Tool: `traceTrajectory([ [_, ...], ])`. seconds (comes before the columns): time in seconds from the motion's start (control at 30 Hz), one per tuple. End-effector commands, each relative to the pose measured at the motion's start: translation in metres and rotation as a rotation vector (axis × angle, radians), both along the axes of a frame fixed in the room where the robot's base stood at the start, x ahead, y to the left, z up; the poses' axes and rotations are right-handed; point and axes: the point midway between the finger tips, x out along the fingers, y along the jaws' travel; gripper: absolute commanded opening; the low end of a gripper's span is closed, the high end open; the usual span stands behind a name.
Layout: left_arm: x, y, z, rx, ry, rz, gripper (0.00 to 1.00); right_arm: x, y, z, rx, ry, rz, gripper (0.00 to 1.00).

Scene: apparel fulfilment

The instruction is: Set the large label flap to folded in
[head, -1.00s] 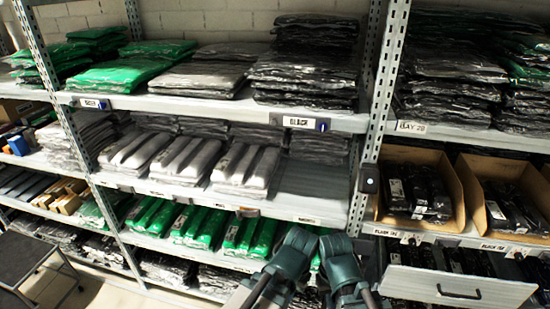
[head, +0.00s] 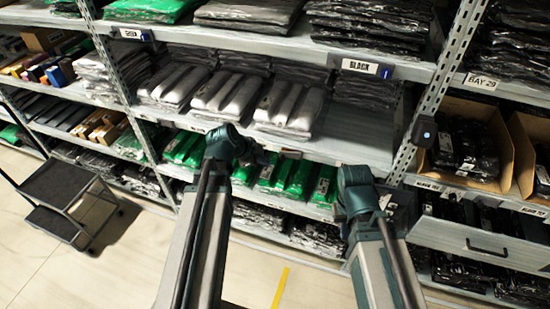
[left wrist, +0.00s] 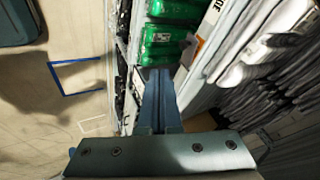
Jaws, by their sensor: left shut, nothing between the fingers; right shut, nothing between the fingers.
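Small labels line the middle shelf edge (head: 350,163). One label flap (head: 288,153) there is white with an orange-brown part. It also shows in the left wrist view (left wrist: 197,50), sticking out from the shelf edge. Its text is too small to read, so I cannot tell whether it is the large one. My left gripper (head: 262,157) is shut and empty, just left of this flap in the head view. Its closed fingers (left wrist: 160,95) point toward the shelf and green packs. My right gripper (head: 356,190) is shut and empty in front of the lower shelf; its fingertips are mostly hidden.
Grey-white packs (head: 285,108) lie on the middle shelf and green packs (head: 290,178) below. A rack post (head: 440,85) and a pulled-out drawer (head: 480,245) stand at the right. A dark cart (head: 62,195) is on the floor at left, with clear floor around it.

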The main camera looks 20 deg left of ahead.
Motion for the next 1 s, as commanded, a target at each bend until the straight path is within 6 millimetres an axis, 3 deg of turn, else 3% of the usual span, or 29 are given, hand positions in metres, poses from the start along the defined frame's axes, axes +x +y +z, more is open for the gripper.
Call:
traceTrajectory([
  [0.37, 0.006, -0.002, -0.011, 0.003, -0.002, -0.004, 0.00, 0.000, 0.000, -0.011, 0.000, 0.000, -0.001, 0.00],
  [0.97, 0.053, -0.029, -0.089, 0.002, -0.002, -0.003, 0.00, 0.000, 0.000, -0.089, 0.000, 0.000, -0.002, 0.00],
  [1.0, 0.061, -0.028, -0.086, 0.002, -0.002, -0.003, 0.00, 0.000, 0.000, -0.086, 0.000, 0.000, -0.002, 0.00],
])
